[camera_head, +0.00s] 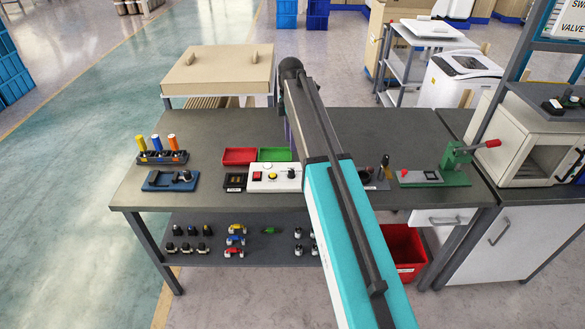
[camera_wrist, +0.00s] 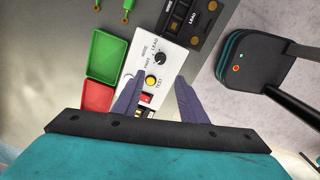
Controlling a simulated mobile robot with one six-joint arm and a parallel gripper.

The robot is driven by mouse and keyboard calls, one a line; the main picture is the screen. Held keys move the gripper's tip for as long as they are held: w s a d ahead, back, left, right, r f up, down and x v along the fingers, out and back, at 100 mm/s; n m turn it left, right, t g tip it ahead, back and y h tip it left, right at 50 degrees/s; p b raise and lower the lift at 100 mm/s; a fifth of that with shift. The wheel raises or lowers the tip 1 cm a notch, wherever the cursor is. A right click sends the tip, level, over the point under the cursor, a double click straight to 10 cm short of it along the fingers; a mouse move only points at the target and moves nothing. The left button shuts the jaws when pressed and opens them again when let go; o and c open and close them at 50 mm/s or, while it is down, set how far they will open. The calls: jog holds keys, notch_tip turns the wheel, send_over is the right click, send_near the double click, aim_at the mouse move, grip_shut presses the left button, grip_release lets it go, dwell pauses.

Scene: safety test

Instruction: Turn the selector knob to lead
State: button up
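The selector knob (camera_wrist: 160,58) is small, round and black, on a white control panel (camera_wrist: 150,105) in the wrist view. Printed words beside it include LEAD; which mark it points to is too small to tell. The knob also shows in the head view (camera_head: 291,173), on the panel (camera_head: 281,183) at the bench middle. My gripper (camera_wrist: 158,82) is open and empty. Its two purple fingers are apart, over the panel, with the yellow button between them and the knob just beyond their tips. In the head view my arm partly hides the gripper (camera_head: 289,134).
A yellow button (camera_wrist: 152,79) and a red switch (camera_wrist: 147,99) share the panel. Green (camera_wrist: 106,55) and red (camera_wrist: 97,96) trays lie beside it. A black box (camera_wrist: 190,18) lies past the knob end. A green press (camera_head: 455,170) stands at the bench's right.

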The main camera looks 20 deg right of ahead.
aim_at(292, 170)
jog(key=shift+f, duration=0.15)
jog(key=shift+f+p, duration=2.2)
jog(key=shift+f, duration=4.55)
grip_shut()
